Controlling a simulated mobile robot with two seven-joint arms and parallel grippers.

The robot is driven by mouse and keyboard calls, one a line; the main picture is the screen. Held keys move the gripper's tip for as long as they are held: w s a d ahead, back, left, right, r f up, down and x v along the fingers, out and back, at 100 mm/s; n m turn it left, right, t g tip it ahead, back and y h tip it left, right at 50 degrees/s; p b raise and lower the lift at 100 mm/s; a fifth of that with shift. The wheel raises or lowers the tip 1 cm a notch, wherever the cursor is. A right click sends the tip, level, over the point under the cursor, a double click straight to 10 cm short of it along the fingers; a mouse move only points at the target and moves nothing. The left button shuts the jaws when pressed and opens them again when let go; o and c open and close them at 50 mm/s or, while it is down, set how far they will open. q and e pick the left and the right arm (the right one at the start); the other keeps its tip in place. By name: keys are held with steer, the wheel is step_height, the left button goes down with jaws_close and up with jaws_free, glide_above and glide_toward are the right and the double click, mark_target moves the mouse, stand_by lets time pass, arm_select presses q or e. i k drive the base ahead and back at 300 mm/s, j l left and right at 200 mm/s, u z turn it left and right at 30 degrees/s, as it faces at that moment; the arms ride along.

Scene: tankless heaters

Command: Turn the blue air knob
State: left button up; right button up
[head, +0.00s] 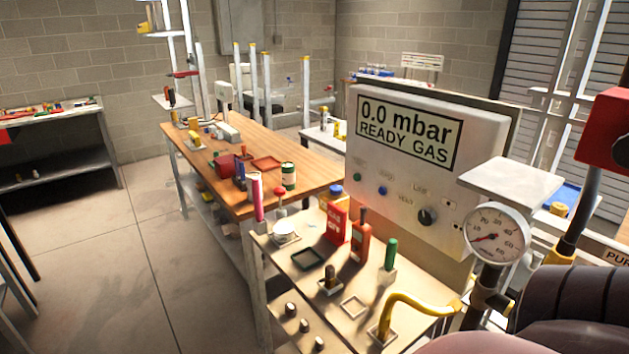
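A grey test panel (400,212) stands at centre right, its display (408,130) reading "0.0 mbar READY GAS". A small round blue part (383,190) sits on the panel's lower left face, beside a small green one (357,176). It may be the blue air knob, but its label is too small to read. A larger black knob (427,216) is further right on the panel. Neither of my grippers is in view. A dark rounded shape at the lower right looks like part of my arm.
A small bench (300,262) in front of the panel holds a red can (336,224), a red handheld device (360,240) and a yellow bent pipe (415,302). A pressure gauge (497,233) stands right of the panel. The floor (110,260) at left is clear.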

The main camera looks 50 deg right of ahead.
mark_target(334, 190)
steer(key=i, duration=2.7)
steer(key=i+z, duration=0.15)
steer(key=i, duration=0.45)
steer(key=i+j+z, duration=0.1)
steer(key=i, duration=0.45)
steer(key=j+z, duration=0.1)
steer(key=z, duration=1.35)
steer(key=i+j, duration=0.05)
